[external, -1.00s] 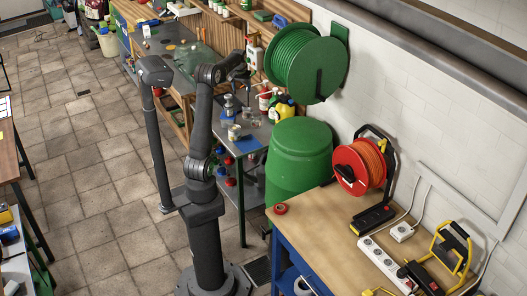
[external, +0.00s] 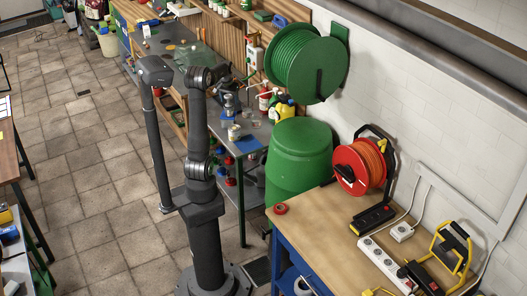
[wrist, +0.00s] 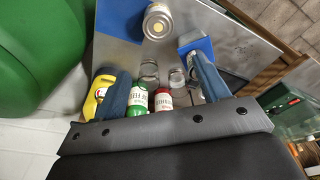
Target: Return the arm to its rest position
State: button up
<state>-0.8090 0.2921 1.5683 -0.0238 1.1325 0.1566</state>
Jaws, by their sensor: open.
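My arm stands upright on its base in the external view. Its wrist and my gripper (external: 233,82) are over the near end of the metal workbench (external: 252,130), small and partly hidden there. In the wrist view my gripper (wrist: 158,68) has its two blue-grey fingers spread wide with nothing held between them. A metal can (wrist: 158,22), glass jars (wrist: 149,72), a green-labelled bottle (wrist: 138,100) and a red-labelled bottle (wrist: 163,100) show beyond and between the fingers. I cannot tell how far below the fingers they stand.
A green barrel (external: 298,160) stands right of my arm. A wall hose reel (external: 305,65) hangs behind it. The tiled floor (external: 90,170) at left is mostly open.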

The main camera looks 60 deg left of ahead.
jog(key=w+d+f+m, duration=0.1)
jog(key=d+m, duration=0.3)
jog(key=d, duration=0.4)
jog(key=w+d+f+m+h, duration=0.1)
jog(key=w+d+f+m, duration=0.1)
jog(key=d+m, duration=0.3)
jog(key=shift+w+d+f, duration=0.3)
jog(key=shift+d+f, duration=0.15)
jog(key=shift+d, duration=1.1)
